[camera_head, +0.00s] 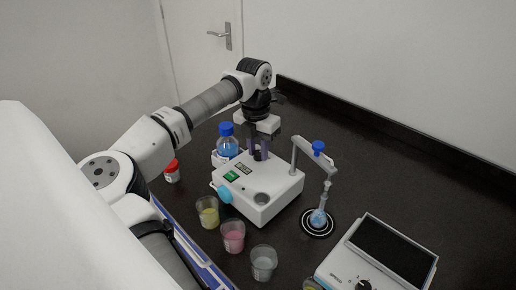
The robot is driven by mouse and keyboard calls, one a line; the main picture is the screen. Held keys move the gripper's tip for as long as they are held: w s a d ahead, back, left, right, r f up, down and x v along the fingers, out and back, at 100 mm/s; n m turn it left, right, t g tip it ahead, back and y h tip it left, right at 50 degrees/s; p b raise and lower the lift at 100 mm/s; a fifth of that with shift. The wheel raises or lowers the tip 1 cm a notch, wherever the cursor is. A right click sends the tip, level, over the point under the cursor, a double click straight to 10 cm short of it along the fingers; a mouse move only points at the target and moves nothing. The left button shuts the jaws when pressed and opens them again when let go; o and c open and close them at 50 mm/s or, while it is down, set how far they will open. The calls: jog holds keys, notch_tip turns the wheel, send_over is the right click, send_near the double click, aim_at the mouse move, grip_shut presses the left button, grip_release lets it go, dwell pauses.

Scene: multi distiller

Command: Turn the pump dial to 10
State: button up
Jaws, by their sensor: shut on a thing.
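The pump is a white box (270,207) in the middle of the counter, with a green switch (231,176), a small dark display (243,167) and a grey round spot on its top. My gripper (259,154) comes down from above onto the back of the pump's top. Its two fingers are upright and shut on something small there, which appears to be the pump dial. The fingers mostly hide the dial, and its setting cannot be read. A light blue round part (225,194) sits at the pump's left front.
A blue-capped bottle (227,146) stands behind left, with a red-lidded jar (172,172) nearby. Cups with yellow (208,214), pink (233,238) and clear (263,264) contents stand in front. A stand arm (313,161) and flask (318,217) are close right. A dark-topped device (392,250) is front right.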

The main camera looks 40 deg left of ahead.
aim_at(256, 152)
jog(key=o, duration=1)
jog(key=shift+r, duration=0.1)
jog(key=r, duration=0.4)
jog(key=r+b, duration=0.1)
jog(key=r, duration=0.4)
jog(key=r+b, duration=0.1)
jog(key=r, duration=0.3)
jog(key=shift+a+r, duration=0.35)
